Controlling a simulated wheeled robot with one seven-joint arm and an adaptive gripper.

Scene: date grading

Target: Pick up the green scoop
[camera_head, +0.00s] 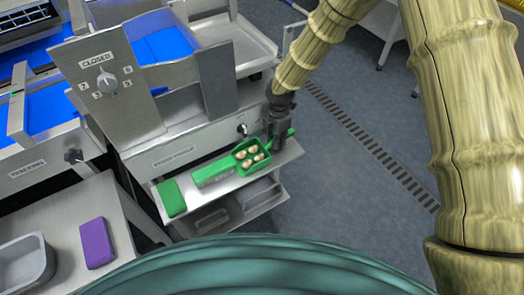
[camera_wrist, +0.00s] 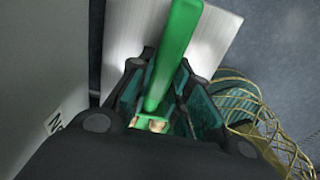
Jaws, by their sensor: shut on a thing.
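The green scoop (camera_head: 241,162) is at the shelf in front of the machine, its bowl holding several pale brown dates (camera_head: 250,158). Its handle (camera_head: 291,132) points to the right. My gripper (camera_head: 276,142) is shut on the handle, close beside the bowl. In the wrist view the green handle (camera_wrist: 177,45) runs between the dark fingers (camera_wrist: 160,100), and part of the bowl with dates shows below. I cannot tell whether the scoop touches the shelf.
A green block (camera_head: 171,198) and a long grey-topped green piece (camera_head: 212,173) lie left of the scoop. A purple block (camera_head: 96,243) and a metal pan (camera_head: 25,265) are on the left counter. The machine's panel (camera_head: 108,80) stands behind. Open floor (camera_head: 335,190) lies right.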

